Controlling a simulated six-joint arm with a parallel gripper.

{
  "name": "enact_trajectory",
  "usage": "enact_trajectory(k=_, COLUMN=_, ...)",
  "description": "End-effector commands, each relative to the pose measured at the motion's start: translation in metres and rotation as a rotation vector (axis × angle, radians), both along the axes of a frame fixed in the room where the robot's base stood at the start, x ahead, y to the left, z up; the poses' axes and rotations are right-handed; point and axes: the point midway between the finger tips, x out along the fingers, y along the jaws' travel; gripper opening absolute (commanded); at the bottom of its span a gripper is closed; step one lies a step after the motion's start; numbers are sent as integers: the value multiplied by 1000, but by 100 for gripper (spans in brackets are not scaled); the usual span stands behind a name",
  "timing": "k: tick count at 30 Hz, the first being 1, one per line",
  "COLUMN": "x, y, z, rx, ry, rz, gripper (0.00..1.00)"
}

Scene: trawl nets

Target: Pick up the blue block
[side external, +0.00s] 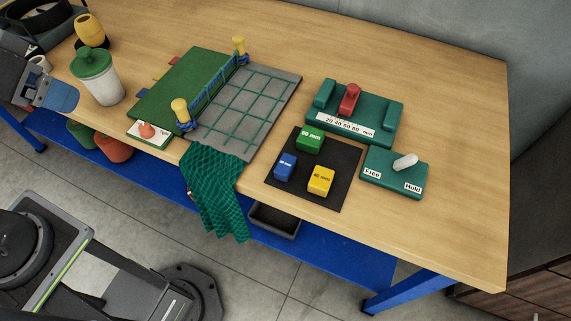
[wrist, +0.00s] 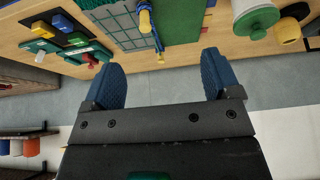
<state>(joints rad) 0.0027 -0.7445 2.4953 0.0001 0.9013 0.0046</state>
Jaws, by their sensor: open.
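The blue block (side external: 285,166) sits on a black mat (side external: 331,189) on the table, at the mat's left. A green block (side external: 310,139) marked 60 mm is behind it and a yellow block (side external: 320,180) marked 40 mm is to its right. In the wrist view the blue block (wrist: 63,23) shows small at the upper left. My gripper (wrist: 160,80) is open and empty, with blue fingers wide apart, and is well away from the blocks. In the side view part of my gripper (side external: 58,95) shows at the left edge.
A green fixture with a red slider (side external: 349,99) stands behind the mat, and a Free/Hold switch box (side external: 395,174) is to its right. A white cup with green lid (side external: 97,76) stands near my gripper.

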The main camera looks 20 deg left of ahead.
Motion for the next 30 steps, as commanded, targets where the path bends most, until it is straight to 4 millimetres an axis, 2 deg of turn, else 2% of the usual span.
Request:
enact_trajectory(k=4, x=16, y=-11, z=9, rx=26, ry=35, rz=-97, gripper=83)
enact_trajectory(k=7, x=39, y=-27, z=17, rx=65, ry=80, rz=-235, gripper=83)
enact_trajectory(k=10, x=67, y=-51, z=22, rx=111, ry=127, rz=-402, gripper=83)
enact_trajectory(k=14, x=100, y=-89, z=19, rx=170, ry=185, rz=-622, gripper=83)
enact_trajectory(k=17, x=124, y=-123, z=10, rx=213, ry=226, rz=-789, gripper=83)
enact_trajectory(k=21, x=148, y=-177, z=-13, rx=271, ry=283, rz=-1029, gripper=83)
enact_trajectory(k=27, x=164, y=-252, z=-59, rx=342, ry=347, rz=-1338, gripper=83)
enact_trajectory(k=30, x=165, y=-277, z=-78, rx=365, ry=367, rz=-1443, gripper=83)
